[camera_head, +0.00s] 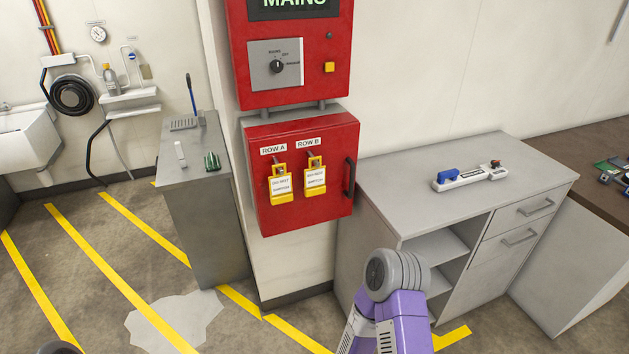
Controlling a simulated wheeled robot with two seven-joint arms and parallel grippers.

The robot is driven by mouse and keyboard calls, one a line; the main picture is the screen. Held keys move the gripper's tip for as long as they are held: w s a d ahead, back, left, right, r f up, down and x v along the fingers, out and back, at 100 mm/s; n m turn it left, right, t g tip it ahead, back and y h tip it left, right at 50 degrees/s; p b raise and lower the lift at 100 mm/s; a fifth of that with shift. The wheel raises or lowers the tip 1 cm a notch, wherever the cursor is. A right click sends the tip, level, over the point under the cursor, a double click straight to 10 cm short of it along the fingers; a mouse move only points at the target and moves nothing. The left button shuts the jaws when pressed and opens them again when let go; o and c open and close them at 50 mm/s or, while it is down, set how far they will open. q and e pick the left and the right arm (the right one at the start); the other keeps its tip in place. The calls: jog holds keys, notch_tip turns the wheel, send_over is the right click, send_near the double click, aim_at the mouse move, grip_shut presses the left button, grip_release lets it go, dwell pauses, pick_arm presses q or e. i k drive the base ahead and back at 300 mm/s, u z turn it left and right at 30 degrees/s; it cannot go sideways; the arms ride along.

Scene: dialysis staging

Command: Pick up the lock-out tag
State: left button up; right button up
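Two yellow lock-out tags with white "DO NOT SWITCH" labels hang on the front of a red box (330,205) in the middle of the head view. One tag (281,187) hangs under the ROW A label and the other tag (315,176) under ROW B. I cannot tell which one the task means. Neither of my grippers is in view. A purple and grey part of my arm shows at the bottom, right of centre, in front of the grey cabinet and well below the tags.
A red MAINS panel (293,85) with a rotary switch is above the box. A grey cabinet (455,208) stands at right with a white and blue device (468,176) on top. A narrow grey counter (200,215) stands at left. Floor with yellow stripes is open at lower left.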

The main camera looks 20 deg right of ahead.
aim_at(314, 178)
jog(key=z, duration=0.4)
jog(key=k, duration=0.45)
jog(key=u, duration=0.45)
jog(key=i, duration=1.45)
jog(key=z, duration=0.7)
